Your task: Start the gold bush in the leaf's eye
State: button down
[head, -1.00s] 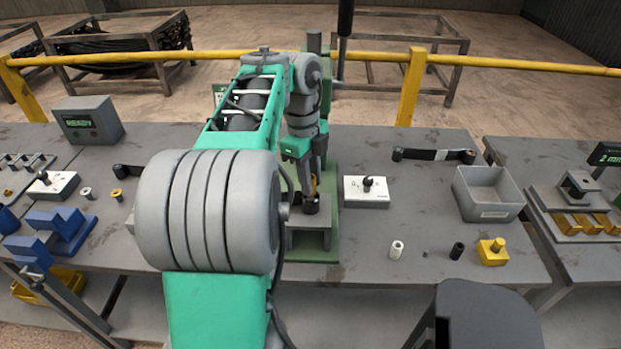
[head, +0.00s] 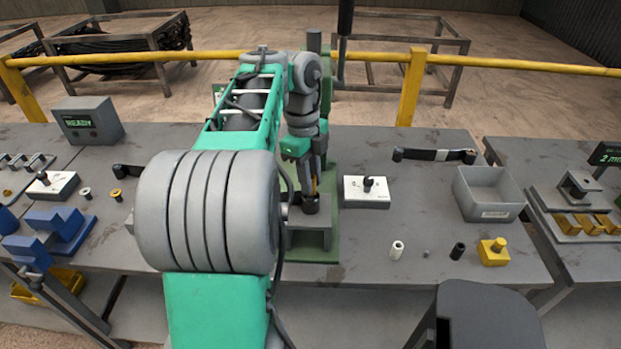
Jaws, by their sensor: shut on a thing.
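My gripper (head: 311,188) points down over the press at the middle of the bench. It is shut on the gold bush (head: 314,184), of which only a sliver shows between the fingers. A dark round eye (head: 310,204) is right below the fingertips, above the grey block of the press (head: 312,238). The rest of that leaf is hidden behind my arm. I cannot tell whether the bush touches the eye or has entered it.
A white switch box (head: 367,192) stands right of the press. Another dark leaf (head: 412,154) with a pale band lies behind it. A grey bin (head: 489,195) stands to the right. White (head: 397,249), black (head: 457,251) and yellow (head: 493,252) pieces stand near the front edge.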

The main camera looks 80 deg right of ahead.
jog(key=shift+f+b, duration=0.95)
jog(key=shift+b, duration=0.15)
jog(key=c, duration=1.1)
grip_release()
jog(key=shift+o, duration=0.2)
jog(key=o, duration=0.4)
jog(key=shift+r, duration=0.1)
notch_tip(320, 180, up, 7)
jog(key=p, duration=0.6)
